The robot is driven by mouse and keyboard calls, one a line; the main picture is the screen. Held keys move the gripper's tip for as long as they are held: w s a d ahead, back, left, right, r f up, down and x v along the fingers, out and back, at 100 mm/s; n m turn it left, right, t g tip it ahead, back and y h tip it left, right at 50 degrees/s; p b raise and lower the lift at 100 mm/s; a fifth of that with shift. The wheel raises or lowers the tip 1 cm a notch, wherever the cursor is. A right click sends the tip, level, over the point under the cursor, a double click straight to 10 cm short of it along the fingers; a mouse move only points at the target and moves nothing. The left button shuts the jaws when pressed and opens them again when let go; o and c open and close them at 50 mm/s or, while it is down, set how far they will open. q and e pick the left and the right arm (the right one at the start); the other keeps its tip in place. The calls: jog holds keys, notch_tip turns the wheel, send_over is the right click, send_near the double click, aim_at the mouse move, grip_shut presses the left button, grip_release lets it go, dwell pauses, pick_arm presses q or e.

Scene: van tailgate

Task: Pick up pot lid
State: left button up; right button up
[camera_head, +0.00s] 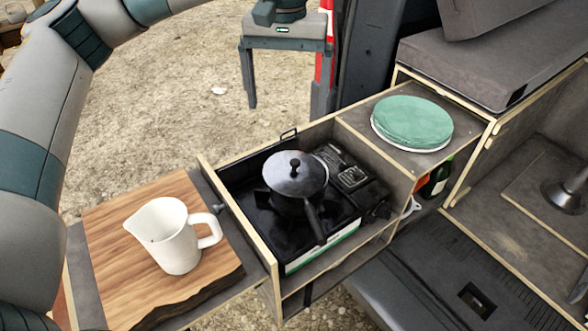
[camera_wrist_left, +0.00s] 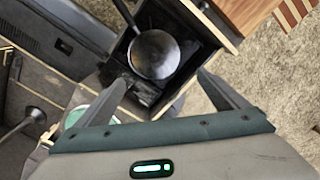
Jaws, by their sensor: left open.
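The pot lid (camera_head: 296,174) is a round grey metal disc with a black knob. It sits on a dark pot (camera_head: 290,206) with a long handle, on the black camping stove (camera_head: 262,228). In the left wrist view the lid (camera_wrist_left: 154,54) shows from above, just beyond and between the fingertips; its knob is hard to make out there. My right gripper is not in view.
A white jug (camera_head: 172,236) stands on a wooden board (camera_head: 112,218) left of the stove. A green round dish (camera_head: 411,122) rests on the box top at right. Wooden drawer walls (camera_head: 238,217) surround the stove. A metal piece with a dark stem (camera_head: 563,197) is far right.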

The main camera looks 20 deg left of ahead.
pick_arm(q)
jog(key=p, duration=0.4)
send_over(288, 168)
notch_tip(288, 168, down, 10)
jog(key=shift+f, duration=0.5)
jog(key=shift+f+p, duration=0.75)
jog(key=shift+p, duration=0.35)
notch_tip(288, 168, down, 3)
jog(key=shift+r+p, duration=0.1)
jog(key=shift+p, duration=0.75)
jog(key=shift+f, duration=0.4)
jog(key=shift+c, duration=0.4)
